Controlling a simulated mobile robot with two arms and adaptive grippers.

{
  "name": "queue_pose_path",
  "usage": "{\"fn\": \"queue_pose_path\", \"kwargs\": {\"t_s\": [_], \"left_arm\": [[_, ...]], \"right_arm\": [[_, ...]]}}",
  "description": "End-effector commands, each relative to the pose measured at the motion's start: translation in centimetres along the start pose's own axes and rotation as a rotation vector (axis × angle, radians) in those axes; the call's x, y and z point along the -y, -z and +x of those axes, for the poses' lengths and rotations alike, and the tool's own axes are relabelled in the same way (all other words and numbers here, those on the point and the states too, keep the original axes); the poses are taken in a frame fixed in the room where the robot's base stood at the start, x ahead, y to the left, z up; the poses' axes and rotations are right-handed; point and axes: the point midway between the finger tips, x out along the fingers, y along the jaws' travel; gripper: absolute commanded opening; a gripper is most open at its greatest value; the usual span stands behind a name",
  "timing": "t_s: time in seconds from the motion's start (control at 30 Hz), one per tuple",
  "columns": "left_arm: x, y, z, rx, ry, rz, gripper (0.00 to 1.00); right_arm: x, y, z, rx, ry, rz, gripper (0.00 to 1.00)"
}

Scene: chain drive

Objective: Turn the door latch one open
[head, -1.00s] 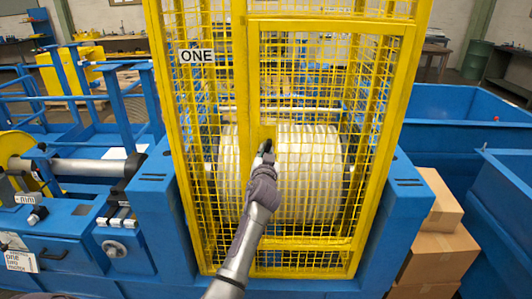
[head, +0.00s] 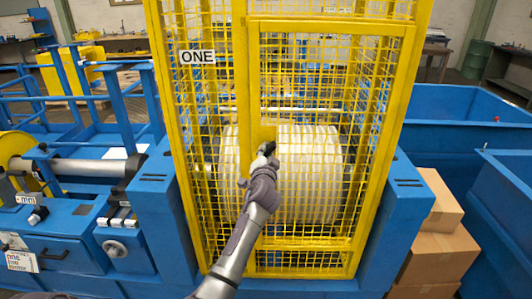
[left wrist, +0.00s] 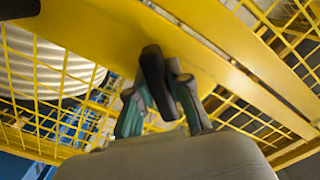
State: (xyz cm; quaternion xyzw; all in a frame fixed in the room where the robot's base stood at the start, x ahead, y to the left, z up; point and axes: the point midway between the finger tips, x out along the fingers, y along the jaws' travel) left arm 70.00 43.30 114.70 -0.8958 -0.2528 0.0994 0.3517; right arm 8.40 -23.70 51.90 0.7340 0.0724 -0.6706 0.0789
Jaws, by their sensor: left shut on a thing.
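The yellow mesh door (head: 330,25) stands in the front of the yellow cage marked ONE (head: 197,56) and looks closed. Its latch is a small black handle (head: 270,149) on a yellow plate at the door's left edge. My left gripper (head: 264,156) is at this handle. In the left wrist view the black handle (left wrist: 155,75) sits between the fingers of my left gripper (left wrist: 160,100), which are shut on it. The handle slants in the head view. My right gripper is not in view.
A large pale ribbed drum (head: 300,175) is behind the mesh. Cardboard boxes (head: 435,230) are stacked at the right, beside blue bins (head: 460,110). A blue machine with a roller (head: 85,167) stands at the left.

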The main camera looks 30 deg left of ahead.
Motion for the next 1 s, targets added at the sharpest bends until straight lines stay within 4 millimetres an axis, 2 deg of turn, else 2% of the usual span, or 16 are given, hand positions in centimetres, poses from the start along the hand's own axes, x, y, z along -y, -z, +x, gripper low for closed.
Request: {"fn": "queue_pose_path", "kwargs": {"t_s": [0.6,1.0], "left_arm": [[0.3,0.1,0.0,0.0,-0.001,0.569,0.0],[0.2,0.2,0.0,-0.002,-0.001,0.789,0.0]], "right_arm": [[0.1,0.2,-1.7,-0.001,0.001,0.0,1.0],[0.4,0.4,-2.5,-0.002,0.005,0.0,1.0]]}}
